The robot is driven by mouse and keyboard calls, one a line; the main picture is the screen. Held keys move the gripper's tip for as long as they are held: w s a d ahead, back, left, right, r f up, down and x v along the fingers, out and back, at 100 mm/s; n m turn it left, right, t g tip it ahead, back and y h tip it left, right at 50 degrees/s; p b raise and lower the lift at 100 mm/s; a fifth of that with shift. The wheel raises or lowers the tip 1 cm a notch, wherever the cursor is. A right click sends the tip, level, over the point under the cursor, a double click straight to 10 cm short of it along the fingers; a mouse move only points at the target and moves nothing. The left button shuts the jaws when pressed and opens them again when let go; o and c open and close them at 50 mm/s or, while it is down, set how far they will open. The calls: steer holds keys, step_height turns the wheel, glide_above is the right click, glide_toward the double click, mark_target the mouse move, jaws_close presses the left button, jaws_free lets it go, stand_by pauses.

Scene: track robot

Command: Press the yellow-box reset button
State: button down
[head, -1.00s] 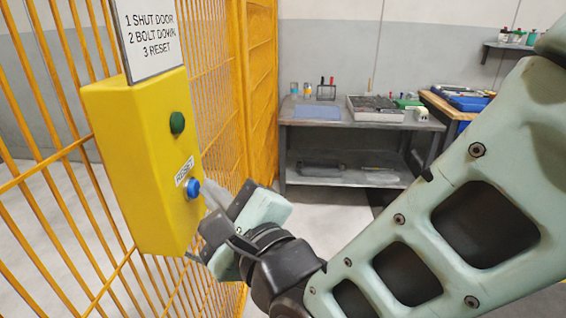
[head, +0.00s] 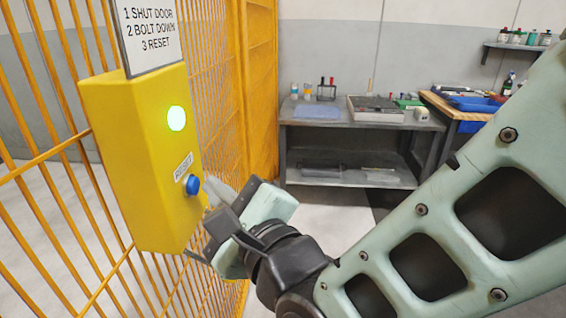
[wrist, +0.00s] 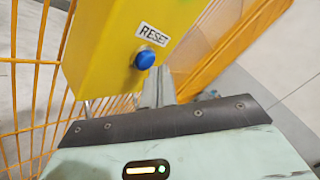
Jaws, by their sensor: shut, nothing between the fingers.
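The yellow box (head: 140,160) is fixed to the orange mesh fence in the head view. Its blue reset button (head: 193,185) sits low on the front, beside a RESET label (head: 183,167). Above it a round lamp (head: 176,118) glows bright green. In the wrist view the blue button (wrist: 145,60) shows just beyond the fingertips, under the RESET label. My gripper (head: 213,187) is shut and empty, its fingertips just right of the button. A small gap seems to separate them in the head view.
A sign (head: 148,32) listing door, bolt and reset steps stands on top of the box. The orange mesh fence (head: 215,90) runs behind it. A grey workbench (head: 345,125) with tools stands at the back. Open floor lies between.

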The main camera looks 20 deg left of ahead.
steer(key=shift+w+d, duration=0.1)
steer(key=shift+d, duration=0.25)
steer(key=shift+w+d+b, duration=0.25)
steer(key=shift+d, duration=0.55)
steer(key=shift+w+d+b, duration=0.25)
steer(key=shift+w+d, duration=0.05)
steer(key=shift+d, duration=0.5)
steer(key=shift+w+d+b, duration=0.25)
steer(key=shift+d, duration=0.55)
steer(key=w+d+f+n+g+h+p, duration=0.1)
steer(key=d+f+n+g+h, duration=0.2)
steer(key=d+n, duration=0.35)
steer(key=w+d+f+n+h+p, duration=0.1)
steer(key=d+f+n+h, duration=0.35)
steer(key=d+h, duration=0.2)
steer(key=s+d+n+g+h+p, duration=0.1)
steer(key=s+d+n+g+h, duration=0.2)
steer(key=d, duration=0.6)
steer(key=s+d+n+g+h+p, duration=0.1)
steer(key=s+d+n+g+h, duration=0.1)
steer(key=s+d+n, duration=0.5)
steer(key=shift+d+f+g+h, duration=0.25)
steer(key=shift+d+g+h, duration=0.15)
steer(key=shift+d+h, duration=0.55)
